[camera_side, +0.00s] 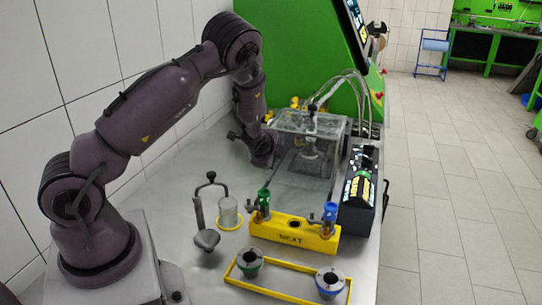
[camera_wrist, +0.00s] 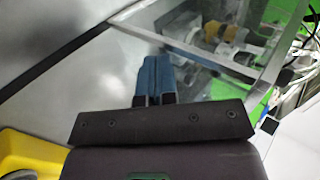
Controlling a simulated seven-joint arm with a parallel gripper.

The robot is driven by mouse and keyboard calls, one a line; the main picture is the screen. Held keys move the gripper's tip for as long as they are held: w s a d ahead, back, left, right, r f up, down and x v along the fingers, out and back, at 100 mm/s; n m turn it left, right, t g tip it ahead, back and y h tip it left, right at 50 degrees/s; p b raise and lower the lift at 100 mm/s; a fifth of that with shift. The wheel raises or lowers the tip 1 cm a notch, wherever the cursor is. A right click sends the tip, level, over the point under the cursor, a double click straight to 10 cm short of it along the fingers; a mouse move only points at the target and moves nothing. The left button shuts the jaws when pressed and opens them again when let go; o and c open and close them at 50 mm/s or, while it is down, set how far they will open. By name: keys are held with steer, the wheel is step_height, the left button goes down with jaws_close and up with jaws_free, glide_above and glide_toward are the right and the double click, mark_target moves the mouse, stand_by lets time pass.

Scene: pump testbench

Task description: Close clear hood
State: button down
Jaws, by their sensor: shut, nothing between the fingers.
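The clear hood (camera_side: 312,165) is a see-through box with pale edges on the bench, seen in the side view. In the wrist view a clear panel (camera_wrist: 215,62) with a grey metal edge crosses the upper middle. My gripper (camera_side: 264,160) is low at the left side of the hood. Its blue fingers (camera_wrist: 155,64) are together and empty, with their tips close to the metal edge. I cannot tell whether they touch it. The fingertips are not clear in the side view, and how far the hood is open cannot be told.
A yellow block marked NEXT (camera_side: 293,236) with green and blue fittings stands in front of the hood. A black control box (camera_side: 357,190) stands at its right. A clear cup (camera_side: 229,213) and a dark stand (camera_side: 207,238) are front left. A green machine (camera_side: 300,45) rises behind.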

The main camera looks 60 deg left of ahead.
steer(key=w+a, duration=0.5)
steer(key=shift+w+a, duration=0.15)
steer(key=shift+a, duration=0.1)
